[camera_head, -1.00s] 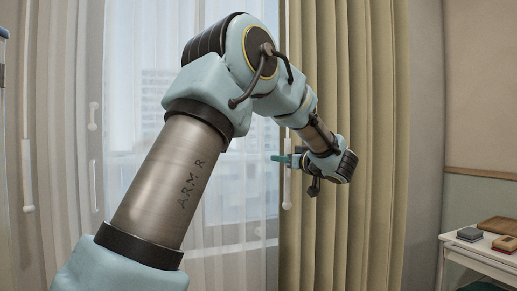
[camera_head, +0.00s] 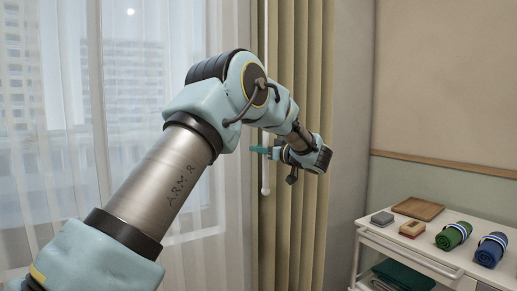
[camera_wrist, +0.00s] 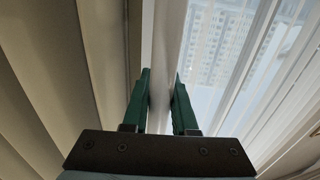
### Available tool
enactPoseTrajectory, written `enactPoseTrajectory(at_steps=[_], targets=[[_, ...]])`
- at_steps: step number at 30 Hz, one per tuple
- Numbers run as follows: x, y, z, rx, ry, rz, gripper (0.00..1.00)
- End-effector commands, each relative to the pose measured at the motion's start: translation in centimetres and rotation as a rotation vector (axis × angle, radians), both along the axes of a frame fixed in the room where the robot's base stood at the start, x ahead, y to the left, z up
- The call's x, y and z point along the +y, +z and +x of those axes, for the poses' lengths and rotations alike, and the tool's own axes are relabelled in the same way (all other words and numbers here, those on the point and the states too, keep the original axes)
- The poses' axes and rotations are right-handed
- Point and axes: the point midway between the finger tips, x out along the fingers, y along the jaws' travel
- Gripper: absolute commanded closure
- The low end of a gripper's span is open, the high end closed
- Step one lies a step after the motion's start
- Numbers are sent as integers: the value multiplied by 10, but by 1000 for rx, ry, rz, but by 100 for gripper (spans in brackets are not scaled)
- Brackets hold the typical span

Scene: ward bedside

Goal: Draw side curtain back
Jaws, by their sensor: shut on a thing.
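The side curtain (camera_head: 313,100) is a beige-olive pleated drape hanging at the right edge of the window, gathered into a narrow band. A white wand (camera_head: 266,182) hangs at its left edge. My gripper (camera_head: 262,150) has green fingers and is at the wand. In the wrist view, my gripper (camera_wrist: 161,100) has its fingers on either side of the pale wand (camera_wrist: 163,70), shut on it. The curtain's folds (camera_wrist: 60,60) fill the left of that view. The wand's top is outside the head view.
A sheer white curtain (camera_head: 60,130) covers the window to the left. A white cart (camera_head: 440,262) at right carries a wooden tray (camera_head: 418,208), small boxes, a green roll (camera_head: 453,236) and a blue roll (camera_head: 490,250). Bare wall lies between curtain and cart.

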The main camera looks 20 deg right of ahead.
Motion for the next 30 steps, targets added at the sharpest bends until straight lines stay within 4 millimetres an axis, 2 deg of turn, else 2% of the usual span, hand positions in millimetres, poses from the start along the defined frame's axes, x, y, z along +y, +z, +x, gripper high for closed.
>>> enactPoseTrajectory(at_steps=[13,14,21,30], targets=[[-3,2,0,-3,-9,-2,100],[-3,2,0,-3,-9,-2,72],[-2,1,0,-2,-6,-2,45],[-1,0,-2,0,-2,0,44]])
